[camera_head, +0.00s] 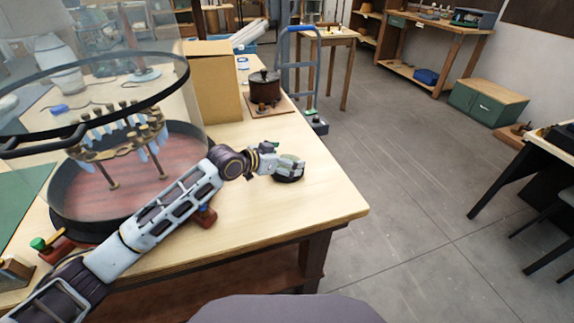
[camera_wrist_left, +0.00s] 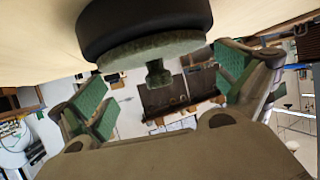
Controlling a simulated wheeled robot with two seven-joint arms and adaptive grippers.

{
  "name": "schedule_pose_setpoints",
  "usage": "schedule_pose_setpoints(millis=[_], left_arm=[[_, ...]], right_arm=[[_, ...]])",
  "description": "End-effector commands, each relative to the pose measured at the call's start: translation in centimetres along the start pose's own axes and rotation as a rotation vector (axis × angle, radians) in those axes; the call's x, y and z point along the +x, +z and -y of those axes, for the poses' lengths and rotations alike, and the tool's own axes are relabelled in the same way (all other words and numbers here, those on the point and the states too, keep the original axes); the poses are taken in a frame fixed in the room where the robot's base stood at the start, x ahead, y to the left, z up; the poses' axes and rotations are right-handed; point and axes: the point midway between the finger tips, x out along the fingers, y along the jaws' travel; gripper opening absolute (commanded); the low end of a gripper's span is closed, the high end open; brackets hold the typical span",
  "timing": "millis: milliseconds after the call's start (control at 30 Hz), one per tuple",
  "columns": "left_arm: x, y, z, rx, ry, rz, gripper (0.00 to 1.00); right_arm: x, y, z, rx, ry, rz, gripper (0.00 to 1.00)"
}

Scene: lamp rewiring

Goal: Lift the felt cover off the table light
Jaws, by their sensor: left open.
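The table light is a low, dark, round body (camera_head: 290,179) on the tabletop near its right edge. In the left wrist view, which looks upside down, its black side (camera_wrist_left: 145,22) fills the top. The felt cover (camera_wrist_left: 125,54) is a grey-green disc lying on the light, with a small green knob standing up from its middle. My left gripper (camera_head: 286,164) is open just over the light. In the wrist view its green-padded fingers (camera_wrist_left: 162,85) stand apart on either side of the knob, with no clear contact. My right gripper is not in view.
A cardboard box (camera_head: 215,85) and a dark lidded pot on a board (camera_head: 264,88) stand at the back. The tabletop (camera_head: 325,205) right of the light is clear.

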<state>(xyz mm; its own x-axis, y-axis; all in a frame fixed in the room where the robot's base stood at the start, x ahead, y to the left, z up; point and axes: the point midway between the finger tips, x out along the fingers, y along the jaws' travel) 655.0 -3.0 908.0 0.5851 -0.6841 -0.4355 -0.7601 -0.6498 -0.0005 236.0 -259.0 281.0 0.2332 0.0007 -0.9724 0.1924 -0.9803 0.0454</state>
Motion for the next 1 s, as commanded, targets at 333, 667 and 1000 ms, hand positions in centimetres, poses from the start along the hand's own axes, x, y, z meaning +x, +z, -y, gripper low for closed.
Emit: schedule_pose_setpoints(millis=[333,667,1000], left_arm=[[-0.01,-0.01,-0.02,0.0,0.0,0.0,0.94],[-0.01,0.0,-0.02,0.0,0.001,0.0,0.67],[-0.1,-0.17,-0.02,0.0,0.001,0.0,0.67]], right_arm=[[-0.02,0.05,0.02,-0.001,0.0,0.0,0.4],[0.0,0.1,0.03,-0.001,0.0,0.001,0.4],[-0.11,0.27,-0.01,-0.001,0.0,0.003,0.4]])
